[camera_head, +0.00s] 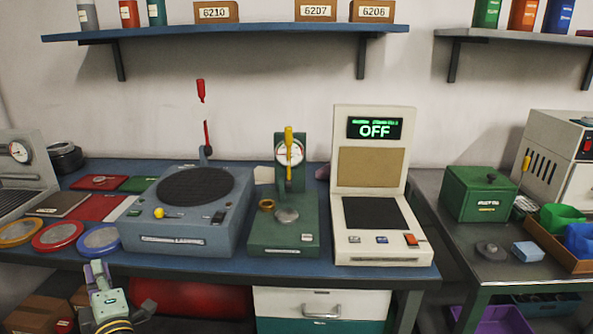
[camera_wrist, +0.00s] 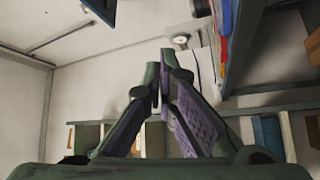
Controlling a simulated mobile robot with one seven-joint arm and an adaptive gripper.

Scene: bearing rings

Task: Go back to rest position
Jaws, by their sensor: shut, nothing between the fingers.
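My gripper (camera_head: 97,271) is at the lower left in the head view, in front of the front edge of the blue workbench (camera_head: 225,262). Its fingers point up and hold nothing. In the wrist view my gripper (camera_wrist: 163,70) has its two fingers drawn together, with purple pads facing each other. Behind them are the wall and ceiling, seen at a steep angle.
On the bench stand a grey machine with a round dark plate (camera_head: 170,238), a green gauge stand (camera_head: 268,238) and a white device reading OFF (camera_head: 345,180). Coloured round dishes (camera_head: 58,236) lie close to my gripper. A shelf (camera_head: 270,30) hangs above.

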